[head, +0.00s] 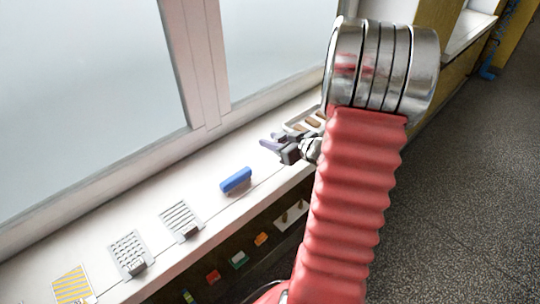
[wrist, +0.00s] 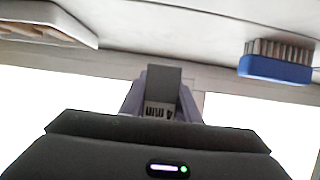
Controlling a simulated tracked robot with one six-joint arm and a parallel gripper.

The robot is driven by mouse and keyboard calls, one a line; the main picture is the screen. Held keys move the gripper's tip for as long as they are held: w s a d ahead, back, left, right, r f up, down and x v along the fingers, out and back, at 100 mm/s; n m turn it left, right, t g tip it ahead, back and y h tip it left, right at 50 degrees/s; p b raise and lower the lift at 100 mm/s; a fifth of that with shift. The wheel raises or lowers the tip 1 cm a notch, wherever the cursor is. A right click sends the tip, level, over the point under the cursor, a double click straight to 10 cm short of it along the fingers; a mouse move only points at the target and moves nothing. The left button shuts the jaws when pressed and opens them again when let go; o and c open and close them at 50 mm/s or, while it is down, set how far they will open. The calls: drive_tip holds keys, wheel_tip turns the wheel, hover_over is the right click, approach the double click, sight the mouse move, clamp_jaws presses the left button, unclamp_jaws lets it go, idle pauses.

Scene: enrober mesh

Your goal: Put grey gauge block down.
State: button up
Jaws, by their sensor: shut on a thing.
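My gripper (head: 280,146) is over the white sill, between a blue brush and a tray. It is shut on the grey gauge block (wrist: 163,82). In the wrist view the block stands between the two purple-grey fingers, with small dark markings on its lower part. In the head view the block is small and hard to separate from the fingers. I cannot tell whether its far end touches the sill.
The blue brush (head: 236,180) lies on the sill (head: 150,207); its bristles show in the wrist view (wrist: 275,68). The tray (head: 298,124) holds brown pieces. A slotted plate (head: 180,217), a perforated plate (head: 128,248) and a yellow-striped plate (head: 73,284) lie further left. Windows stand behind.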

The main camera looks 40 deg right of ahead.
sight(272, 158)
drive_tip(key=shift+f, duration=0.55)
drive_tip(key=shift+f, duration=0.1)
drive_tip(key=shift+f, duration=2)
drive_tip(key=o, duration=1.1)
drive_tip(key=shift+f, duration=0.1)
drive_tip(key=shift+c, duration=0.2)
drive_tip(key=v, duration=1.2)
